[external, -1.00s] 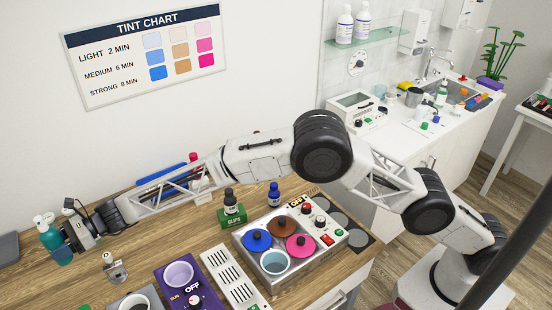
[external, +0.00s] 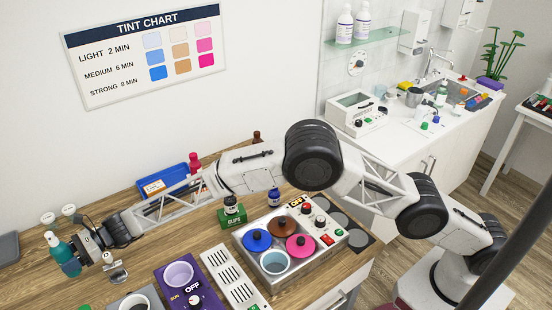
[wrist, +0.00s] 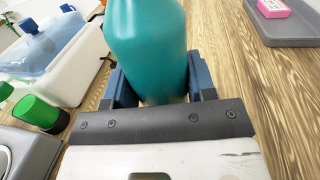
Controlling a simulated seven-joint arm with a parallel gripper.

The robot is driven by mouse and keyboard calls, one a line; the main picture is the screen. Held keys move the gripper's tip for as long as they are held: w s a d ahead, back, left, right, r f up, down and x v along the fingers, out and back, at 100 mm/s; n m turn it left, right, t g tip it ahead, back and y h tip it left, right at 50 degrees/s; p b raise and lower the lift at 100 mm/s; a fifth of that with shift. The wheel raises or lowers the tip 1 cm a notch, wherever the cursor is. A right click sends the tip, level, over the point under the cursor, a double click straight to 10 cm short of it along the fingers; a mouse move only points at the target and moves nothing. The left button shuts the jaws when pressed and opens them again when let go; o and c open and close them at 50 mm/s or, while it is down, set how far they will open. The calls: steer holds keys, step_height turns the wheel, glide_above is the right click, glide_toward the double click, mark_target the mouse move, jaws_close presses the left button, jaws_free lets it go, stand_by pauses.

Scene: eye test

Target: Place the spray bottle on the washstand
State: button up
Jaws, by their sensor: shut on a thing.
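The teal spray bottle (external: 64,258) with a white head is at the left end of the wooden counter, leaning slightly left in the external view. My gripper (external: 78,253) is shut around its body from the right. In the wrist view the bottle (wrist: 146,45) sits between my two dark blue fingers (wrist: 160,84); its top is cut off by the frame. I cannot tell whether its bottom touches the counter. The white washstand (external: 398,140) stands at the back right, far from my gripper, with a sink and a tap.
The washstand top holds a white box (external: 353,115), a metal cup (external: 414,97) and several small bottles and caps. On the wooden counter are a purple warmer (external: 182,287), a metal tray of pots (external: 290,247) and a blue tray (external: 163,183). A grey tray (wrist: 290,27) shows in the wrist view.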

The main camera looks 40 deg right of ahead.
steer(key=shift+f, duration=1.85)
steer(key=shift+f, duration=0.15)
steer(key=o, duration=1)
steer(key=shift+w+d+r, duration=0.1)
steer(key=shift+w+d, duration=0.05)
steer(key=shift+d, duration=0.35)
steer(key=shift+w+d+r, duration=0.1)
steer(key=shift+d, duration=0.4)
steer(key=shift+w+d, duration=0.25)
steer(key=shift+d, duration=1.4)
steer(key=shift+w+d, duration=0.2)
steer(key=shift+d, duration=1.45)
steer(key=shift+w+d, duration=0.25)
steer(key=shift+d, duration=1.4)
steer(key=shift+o, duration=0.2)
